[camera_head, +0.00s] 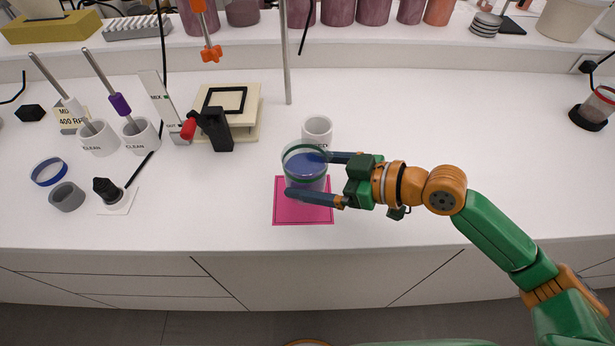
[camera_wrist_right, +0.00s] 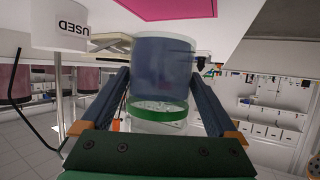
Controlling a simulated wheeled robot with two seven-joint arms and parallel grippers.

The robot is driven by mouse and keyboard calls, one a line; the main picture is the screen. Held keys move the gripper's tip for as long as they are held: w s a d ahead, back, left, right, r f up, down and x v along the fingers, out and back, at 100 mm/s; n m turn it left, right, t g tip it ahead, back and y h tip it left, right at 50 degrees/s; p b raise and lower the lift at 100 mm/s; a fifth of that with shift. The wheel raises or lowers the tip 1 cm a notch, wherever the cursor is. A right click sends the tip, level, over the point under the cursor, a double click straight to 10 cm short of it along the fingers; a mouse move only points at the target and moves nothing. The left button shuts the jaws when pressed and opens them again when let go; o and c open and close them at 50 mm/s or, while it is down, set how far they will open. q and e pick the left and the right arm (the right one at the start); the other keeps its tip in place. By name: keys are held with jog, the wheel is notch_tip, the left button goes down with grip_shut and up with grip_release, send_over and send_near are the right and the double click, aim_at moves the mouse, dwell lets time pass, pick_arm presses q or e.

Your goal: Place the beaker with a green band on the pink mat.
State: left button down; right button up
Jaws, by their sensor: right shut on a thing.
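The beaker with a green band (camera_head: 305,172) is clear, holds blue liquid and is upright over the pink mat (camera_head: 284,214). My right gripper (camera_head: 308,177) is shut on it from the right, one finger on each side. In the right wrist view the beaker (camera_wrist_right: 161,68) shows upside down between the fingers (camera_wrist_right: 160,105), its green band (camera_wrist_right: 158,110) near the rim. The pink mat (camera_wrist_right: 165,7) shows at the top of that view. I cannot tell for sure whether the beaker's base touches the mat. My left gripper is not in view.
A white cup (camera_head: 317,130) stands just behind the beaker; the wrist view shows its "USED" label (camera_wrist_right: 74,27). A cream device (camera_head: 245,125) with a black clamp, two "CLEAN" cups (camera_head: 98,139) and small rings (camera_head: 67,197) are to the left. The counter to the right is mostly clear.

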jog(key=f, duration=0.2)
jog(key=w+f, duration=0.1)
jog(key=shift+a+f+p, duration=0.3)
jog(key=shift+a+f, duration=0.05)
jog(key=shift+f, duration=0.35)
jog(key=shift+f+b, duration=0.25)
jog(key=shift+b, duration=0.05)
jog(key=o, duration=1.4)
jog(key=shift+r, duration=0.1)
jog(key=shift+s, duration=0.1)
